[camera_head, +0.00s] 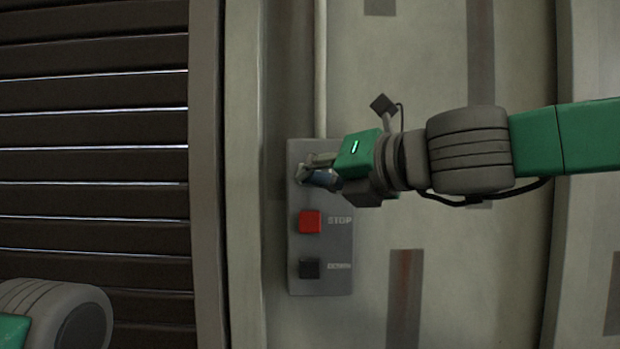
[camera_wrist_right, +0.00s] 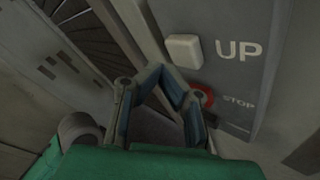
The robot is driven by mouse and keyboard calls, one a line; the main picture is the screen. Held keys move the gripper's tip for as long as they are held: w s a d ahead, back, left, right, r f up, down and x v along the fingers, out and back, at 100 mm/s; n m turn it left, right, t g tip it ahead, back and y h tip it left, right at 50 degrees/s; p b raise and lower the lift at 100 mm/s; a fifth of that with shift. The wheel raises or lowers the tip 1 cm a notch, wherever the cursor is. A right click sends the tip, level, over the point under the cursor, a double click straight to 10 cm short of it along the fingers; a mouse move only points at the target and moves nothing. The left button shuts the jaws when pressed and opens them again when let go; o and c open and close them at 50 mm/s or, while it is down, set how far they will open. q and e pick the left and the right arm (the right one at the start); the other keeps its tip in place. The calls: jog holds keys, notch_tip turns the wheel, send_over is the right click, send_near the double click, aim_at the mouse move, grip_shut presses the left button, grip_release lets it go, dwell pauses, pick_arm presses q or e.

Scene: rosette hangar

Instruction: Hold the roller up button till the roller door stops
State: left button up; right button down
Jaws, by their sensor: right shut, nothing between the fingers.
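A grey control panel (camera_head: 342,251) is fixed to the wall. In the wrist view the pale UP button (camera_wrist_right: 184,51) is at its top, with the red STOP button (camera_wrist_right: 205,95) below. My right gripper (camera_head: 302,175) is shut and empty in front of the panel's upper part and hides the UP button in the head view. In the wrist view its closed fingertips (camera_wrist_right: 158,69) appear just beside the UP button's lower left; I cannot tell whether they touch it. The dark-slatted roller door (camera_head: 95,155) fills the left of the head view. My left gripper is out of view.
The red STOP button (camera_head: 309,221) and the black DOWN button (camera_head: 309,268) are close below my right gripper. A door post (camera_head: 207,200) stands between door and panel. A vertical pipe (camera_head: 320,70) runs above the panel.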

jog(key=shift+s+b, duration=0.85)
jog(key=shift+s, duration=1.65)
jog(key=shift+f, duration=0.15)
